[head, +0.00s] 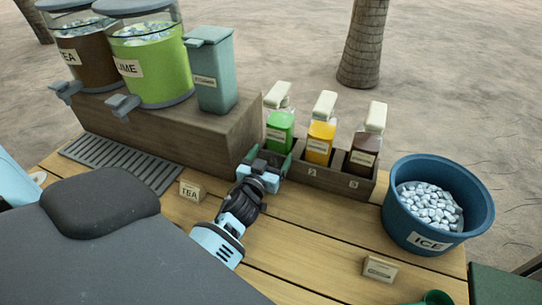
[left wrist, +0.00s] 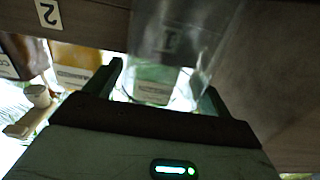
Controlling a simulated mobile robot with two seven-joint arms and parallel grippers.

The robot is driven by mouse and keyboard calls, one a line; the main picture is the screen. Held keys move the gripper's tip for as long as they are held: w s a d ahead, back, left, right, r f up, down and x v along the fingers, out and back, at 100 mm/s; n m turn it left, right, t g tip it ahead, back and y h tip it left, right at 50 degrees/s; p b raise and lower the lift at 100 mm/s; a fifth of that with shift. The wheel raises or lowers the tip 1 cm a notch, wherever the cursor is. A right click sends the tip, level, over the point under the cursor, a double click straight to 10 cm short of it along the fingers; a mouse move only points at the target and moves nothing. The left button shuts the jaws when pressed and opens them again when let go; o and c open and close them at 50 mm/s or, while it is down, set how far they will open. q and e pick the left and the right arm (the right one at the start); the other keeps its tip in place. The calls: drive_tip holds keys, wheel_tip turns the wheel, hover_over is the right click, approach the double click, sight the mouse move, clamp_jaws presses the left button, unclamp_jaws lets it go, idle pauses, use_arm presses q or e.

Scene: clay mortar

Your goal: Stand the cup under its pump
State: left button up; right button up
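Three pump bottles with cream heads stand in a wooden rack (head: 325,178): a green one (head: 280,132), an orange one (head: 319,140) and a dark brown one (head: 363,154). My left gripper (head: 267,165) is in front of the green bottle at the rack's left end. In the left wrist view, a clear cup (left wrist: 180,40) is between its fingers (left wrist: 165,92), which lie close along both sides. The rack's label 1 shows through the cup. The cup is hard to make out in the head view. My right gripper is not in view.
A blue ice tub (head: 395,215) stands right of the rack. Lime (head: 160,75) and tea (head: 88,58) dispensers and a blue-green container (head: 212,75) stand on a wooden block (head: 200,135). A grey drip grate (head: 120,163), a TEA card (head: 193,190) and another card (head: 380,268) are nearby.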

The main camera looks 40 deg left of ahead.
use_arm(q)
drive_tip(key=shift+r, duration=0.2)
drive_tip(key=v, duration=1.2)
idle(1.3)
